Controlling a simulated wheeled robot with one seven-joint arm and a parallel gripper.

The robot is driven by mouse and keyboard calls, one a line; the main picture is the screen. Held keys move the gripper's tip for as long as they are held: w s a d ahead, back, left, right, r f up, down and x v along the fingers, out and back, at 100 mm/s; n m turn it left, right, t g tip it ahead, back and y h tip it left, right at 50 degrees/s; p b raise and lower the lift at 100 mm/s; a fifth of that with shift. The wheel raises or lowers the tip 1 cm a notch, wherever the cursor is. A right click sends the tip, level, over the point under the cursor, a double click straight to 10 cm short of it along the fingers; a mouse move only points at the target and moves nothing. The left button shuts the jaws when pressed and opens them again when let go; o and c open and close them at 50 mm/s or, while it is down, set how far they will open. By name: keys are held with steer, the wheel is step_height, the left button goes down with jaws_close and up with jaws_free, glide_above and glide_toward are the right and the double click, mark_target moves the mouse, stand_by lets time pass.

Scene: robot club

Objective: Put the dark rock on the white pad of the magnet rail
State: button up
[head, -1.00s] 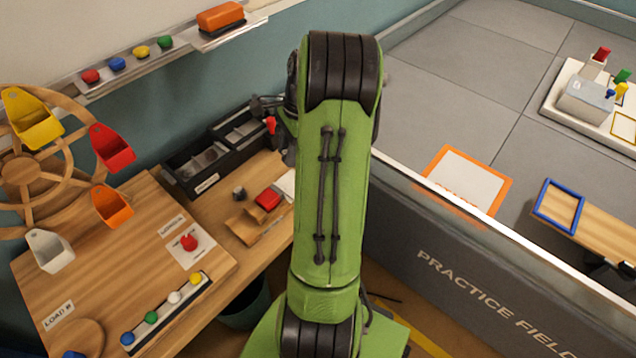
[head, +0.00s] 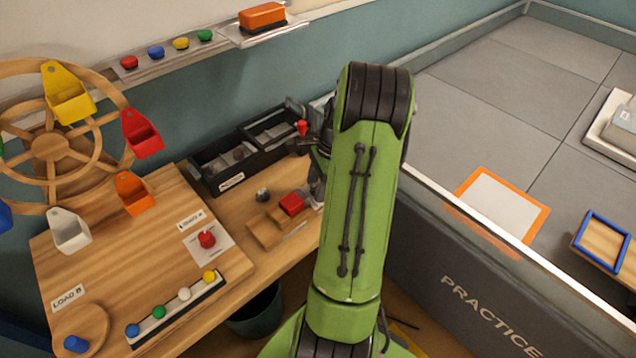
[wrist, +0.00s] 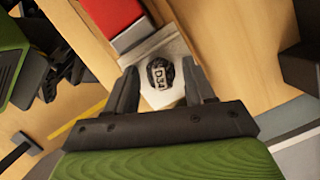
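The dark rock (wrist: 160,73), a small blackish lump with pale marking, shows in the wrist view. It appears to rest on the white pad (wrist: 163,98) of the magnet rail, beside the red block (wrist: 112,14). My gripper (wrist: 160,78) is open, with one finger on each side of the rock and a visible gap to both. In the head view the red block (head: 291,204) sits on the wooden rail base (head: 265,232). The rock and pad are hidden there behind my green arm, and my gripper is mostly hidden.
A black divided bin (head: 232,181) stands behind the rail against the wall. A small grey piece (head: 263,195) lies on the bench left of the red block. A wooden wheel with coloured buckets (head: 50,147) is at the left. The practice field wall (head: 470,285) is at right.

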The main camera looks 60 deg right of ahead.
steer(key=shift+o, duration=0.3)
steer(key=shift+r, duration=0.15)
steer(key=p+v, duration=0.5)
steer(key=v, duration=0.7)
steer(key=w+a+r+n+h, duration=0.1)
steer(key=w+a+r+n, duration=0.35)
steer(key=a, duration=0.35)
steer(key=a+r+n+h, duration=0.1)
steer(key=a+r+n, duration=0.25)
steer(key=a, duration=0.25)
steer(key=a+r+n+h, duration=0.1)
steer(key=a+r+n, duration=0.25)
steer(key=a, duration=0.35)
steer(key=s+a+n+t, duration=0.3)
steer(key=s+a+n, duration=0.8)
steer(key=a+n, duration=0.1)
steer(key=shift+a+n+t, duration=0.3)
steer(key=shift+n+t, duration=0.1)
steer(key=shift+n, duration=0.35)
steer(key=shift+r, duration=0.15)
